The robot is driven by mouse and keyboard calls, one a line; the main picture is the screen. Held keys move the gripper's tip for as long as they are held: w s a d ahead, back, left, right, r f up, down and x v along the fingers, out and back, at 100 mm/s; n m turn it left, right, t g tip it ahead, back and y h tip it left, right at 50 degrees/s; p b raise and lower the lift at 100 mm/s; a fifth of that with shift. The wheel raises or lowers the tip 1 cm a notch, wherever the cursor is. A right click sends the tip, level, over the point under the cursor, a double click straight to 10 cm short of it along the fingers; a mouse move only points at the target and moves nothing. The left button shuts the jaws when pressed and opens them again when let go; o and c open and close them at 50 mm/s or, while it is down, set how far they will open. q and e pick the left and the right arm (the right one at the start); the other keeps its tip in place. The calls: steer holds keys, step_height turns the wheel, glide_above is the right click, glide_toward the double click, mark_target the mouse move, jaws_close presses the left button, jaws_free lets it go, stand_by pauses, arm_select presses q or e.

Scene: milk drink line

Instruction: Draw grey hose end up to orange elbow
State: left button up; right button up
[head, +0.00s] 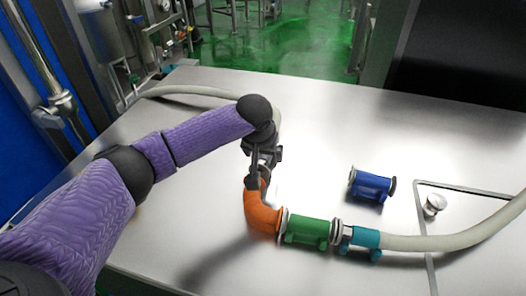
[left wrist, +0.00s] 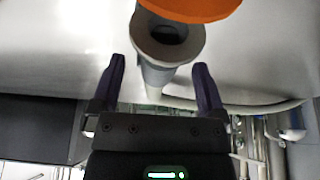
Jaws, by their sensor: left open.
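The orange elbow (head: 262,214) lies on the steel table, joined on its right to a green fitting (head: 310,230). In the left wrist view the elbow (left wrist: 198,8) shows at the top edge. Below it is the grey hose end (left wrist: 157,76), with a pale ring around a dark opening. The elbow partly overlaps the ring in that picture; I cannot tell if they touch. My left gripper (head: 262,170) is open at the elbow's far end, its fingers (left wrist: 161,85) on either side of the hose end. In the head view the gripper mostly hides the hose end. My right gripper is not in view.
The grey hose (head: 190,91) runs along the table's back left. A teal fitting (head: 362,240) joins the green one to another pale hose (head: 440,242) at right. A blue fitting (head: 372,185) and a metal knob (head: 434,204) stand apart. The table's back middle is clear.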

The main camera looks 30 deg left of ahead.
arm_select(q)
steer(key=shift+b+x, duration=0.3)
steer(key=shift+x, duration=0.5)
steer(key=shift+r, duration=0.1)
jaws_close()
stand_by(0.8)
